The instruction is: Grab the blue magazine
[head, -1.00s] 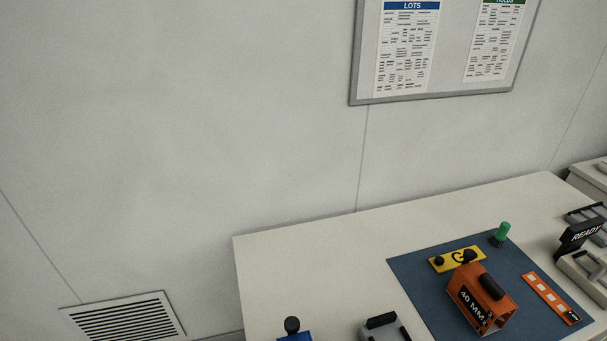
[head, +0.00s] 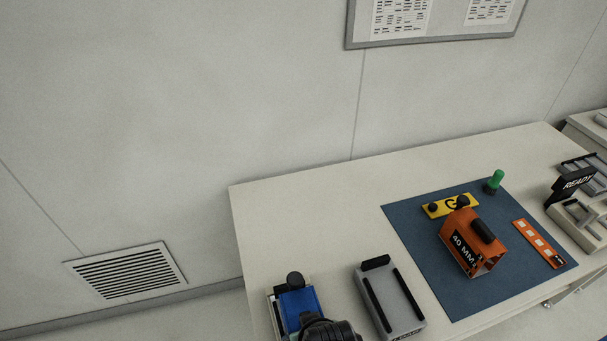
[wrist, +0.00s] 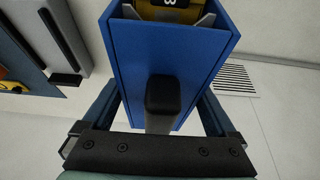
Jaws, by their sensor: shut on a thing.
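The blue magazine (head: 303,302) stands at the front left of the white table in the head view, with a black knob on its top. In the wrist view the blue magazine (wrist: 205,55) fills the middle, its black handle (wrist: 163,92) towards me. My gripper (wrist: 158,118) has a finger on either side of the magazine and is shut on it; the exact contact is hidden. In the head view a dark part of my arm covers the magazine's near end.
A grey tray (head: 413,320) with black rails stands close right of the magazine. An orange magazine (head: 459,259) marked 40 MM, a yellow plate (head: 437,209) and an orange strip (head: 541,245) lie on a blue mat (head: 440,290). A green-topped peg (head: 495,181) stands at its back.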

